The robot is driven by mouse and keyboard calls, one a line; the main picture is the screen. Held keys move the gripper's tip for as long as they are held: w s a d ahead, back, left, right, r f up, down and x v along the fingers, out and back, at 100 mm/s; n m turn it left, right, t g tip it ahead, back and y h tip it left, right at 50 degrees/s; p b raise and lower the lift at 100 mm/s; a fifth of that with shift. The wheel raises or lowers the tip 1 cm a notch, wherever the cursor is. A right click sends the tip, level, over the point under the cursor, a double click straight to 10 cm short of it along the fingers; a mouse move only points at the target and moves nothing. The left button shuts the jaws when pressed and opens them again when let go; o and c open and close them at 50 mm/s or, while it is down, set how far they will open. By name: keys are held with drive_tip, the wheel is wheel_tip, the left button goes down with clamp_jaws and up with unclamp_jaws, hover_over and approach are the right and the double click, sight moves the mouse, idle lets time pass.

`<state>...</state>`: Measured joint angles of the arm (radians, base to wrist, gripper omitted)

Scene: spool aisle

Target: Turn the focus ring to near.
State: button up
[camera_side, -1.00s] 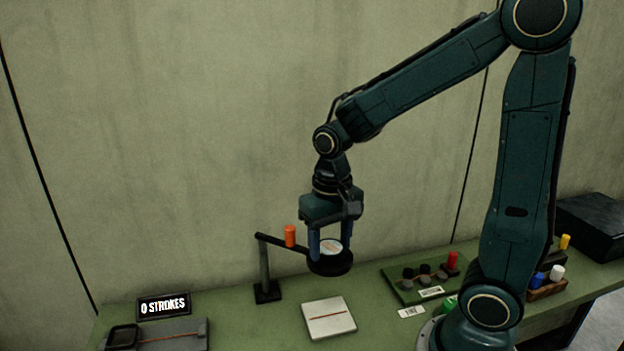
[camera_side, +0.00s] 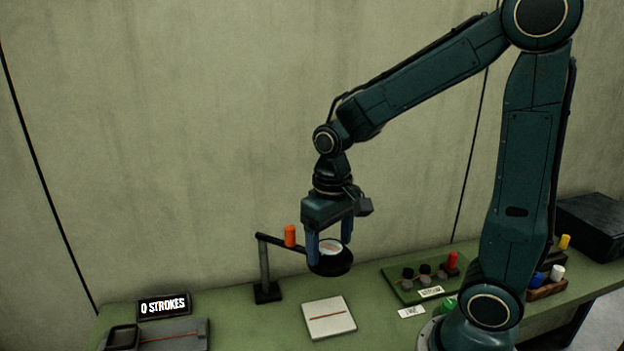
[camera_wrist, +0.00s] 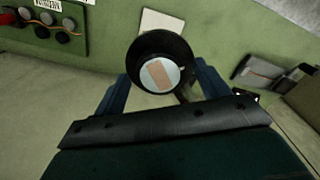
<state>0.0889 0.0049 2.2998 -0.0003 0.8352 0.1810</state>
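The focus ring (camera_side: 330,264) is a black ring around a lens, held over the bench on an arm from a small black stand (camera_side: 266,291). An orange knob (camera_side: 290,236) stands on that arm. In the wrist view the black ring (camera_wrist: 160,49) surrounds a pale disc with a tan strip. My gripper (camera_side: 330,250) points down at the ring, with one blue finger on each side of it. In the wrist view the fingers show at the ring's left and right. I cannot tell whether they touch it. Any near mark is too small to make out.
A white tile (camera_side: 329,317) with a red line lies on the bench below the ring. A "0 STROKES" sign (camera_side: 164,304) and a grey plate (camera_side: 175,336) are at left. A green board (camera_side: 418,288) with several knobs is at right. The wall is close behind.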

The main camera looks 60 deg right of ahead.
drive_tip(key=shift+r, duration=0.1)
idle(0.3)
wheel_tip(320, 180, up, 14)
drive_tip(key=shift+f, duration=0.2)
idle(0.5)
drive_tip(key=shift+s, duration=0.15)
drive_tip(key=n+t, duration=0.3)
drive_tip(key=t, duration=0.2)
approach(335, 250)
drive_tip(key=s+a+r, duration=0.2)
drive_tip(key=s+r, duration=0.2)
drive_tip(key=shift+s+a+f+t, duration=0.1)
drive_tip(key=shift+s+f+t, duration=0.2)
drive_tip(key=shift+s+f, duration=0.15)
